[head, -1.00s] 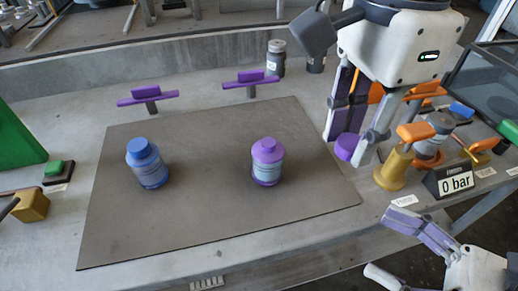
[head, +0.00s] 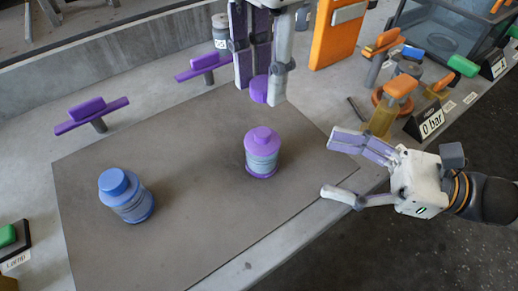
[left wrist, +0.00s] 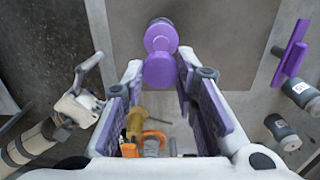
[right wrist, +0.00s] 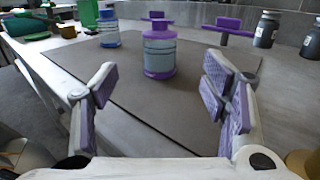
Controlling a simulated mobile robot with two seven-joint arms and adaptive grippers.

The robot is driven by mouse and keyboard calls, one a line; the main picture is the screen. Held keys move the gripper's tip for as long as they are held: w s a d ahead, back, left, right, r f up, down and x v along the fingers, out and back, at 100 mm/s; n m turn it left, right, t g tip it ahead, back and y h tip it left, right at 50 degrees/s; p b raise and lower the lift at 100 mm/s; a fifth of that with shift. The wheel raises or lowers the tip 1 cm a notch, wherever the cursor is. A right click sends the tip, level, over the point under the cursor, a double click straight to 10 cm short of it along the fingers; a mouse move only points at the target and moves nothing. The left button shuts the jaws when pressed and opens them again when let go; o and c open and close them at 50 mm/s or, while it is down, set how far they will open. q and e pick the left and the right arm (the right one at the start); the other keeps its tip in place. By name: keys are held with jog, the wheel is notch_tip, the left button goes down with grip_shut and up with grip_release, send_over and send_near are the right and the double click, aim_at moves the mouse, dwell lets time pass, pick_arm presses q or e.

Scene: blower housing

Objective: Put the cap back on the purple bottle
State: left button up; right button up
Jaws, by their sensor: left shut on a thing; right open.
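The purple bottle (head: 262,156) stands upright on the dark mat, with a narrower purple neck on top. It also shows in the right wrist view (right wrist: 159,55) and beyond the cap in the left wrist view (left wrist: 163,33). My left gripper (head: 262,84) is shut on the purple cap (head: 259,92), holding it above and behind the bottle, apart from it. The cap shows between the fingertips in the left wrist view (left wrist: 159,71). My right gripper (head: 327,165) is open and empty, right of the bottle, its fingers pointing toward it.
A blue bottle (head: 126,199) stands on the mat (head: 200,240) to the left. Purple T-handles (head: 92,115) and grey jars stand behind. Valves with orange handles (head: 398,88) and a "0 bar" sign (head: 430,122) are at the right. The mat between the bottles is clear.

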jog(key=x, duration=1.2)
jog(key=shift+a, duration=0.1)
jog(key=shift+c, duration=0.4)
grip_shut()
pick_arm(q)
send_over(263, 133)
jog(key=shift+f, duration=2.5)
jog(key=shift+f, duration=0.85)
jog(key=shift+f, duration=0.6)
